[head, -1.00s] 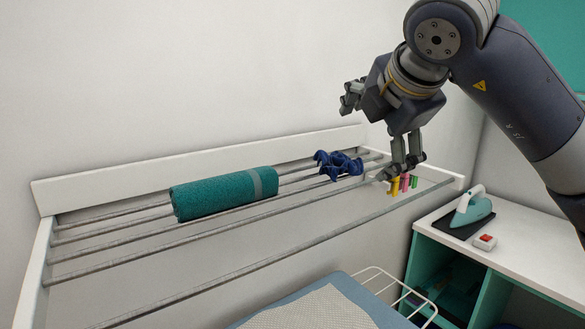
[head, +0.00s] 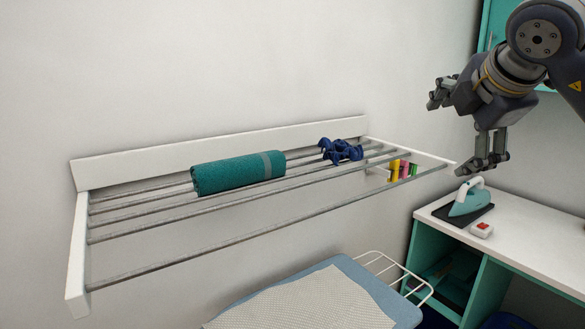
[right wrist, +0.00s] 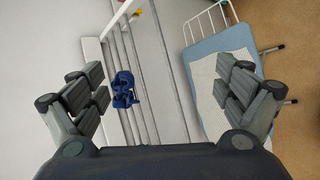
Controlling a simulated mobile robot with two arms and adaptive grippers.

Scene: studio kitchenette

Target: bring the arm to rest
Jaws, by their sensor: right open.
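My right gripper (head: 462,130) is open and empty in the upper right of the head view. It is in the air, to the right of the drying rack (head: 118,277) on the wall and above the counter. In the right wrist view its two fingers (right wrist: 160,100) are spread wide at left and right, with nothing between them held. A dark blue crumpled cloth (head: 341,149) lies on the rack's bars; it also shows in the right wrist view (right wrist: 123,90), beyond the fingers. My left gripper is not in view.
A rolled teal towel (head: 230,174) lies on the rack. Coloured pegs (head: 398,170) hang at its right end. An iron (head: 469,199) stands on a dark pad on the white counter (head: 540,250), beside a small red-and-white box (head: 482,230). An ironing board (head: 310,300) is below the rack.

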